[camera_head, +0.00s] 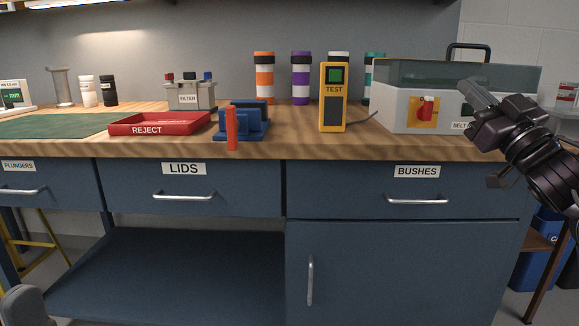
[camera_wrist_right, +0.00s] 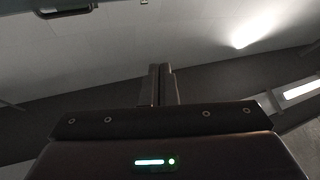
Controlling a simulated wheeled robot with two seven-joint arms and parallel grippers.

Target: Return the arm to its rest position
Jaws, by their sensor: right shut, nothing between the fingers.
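My right arm comes in from the right edge of the head view, bent up above the floor beside the bench. My right gripper (camera_head: 478,95) is shut and empty, in front of the right end of the white and grey machine with a clear cover (camera_head: 393,103). In the right wrist view its two fingers (camera_wrist_right: 161,85) are together, with nothing between them, against a wall and ceiling background. My left gripper cannot be made out in the head view; only a grey rounded part shows at the bottom left corner.
The wooden bench (camera_head: 270,148) holds a red REJECT tray (camera_head: 185,127), a blue stand (camera_head: 256,122), an orange upright piece (camera_head: 231,130) and a yellow TEST meter (camera_head: 333,98). Drawers and a cupboard below are closed; an open shelf (camera_head: 170,275) is empty. A blue bin (camera_head: 540,270) stands at right.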

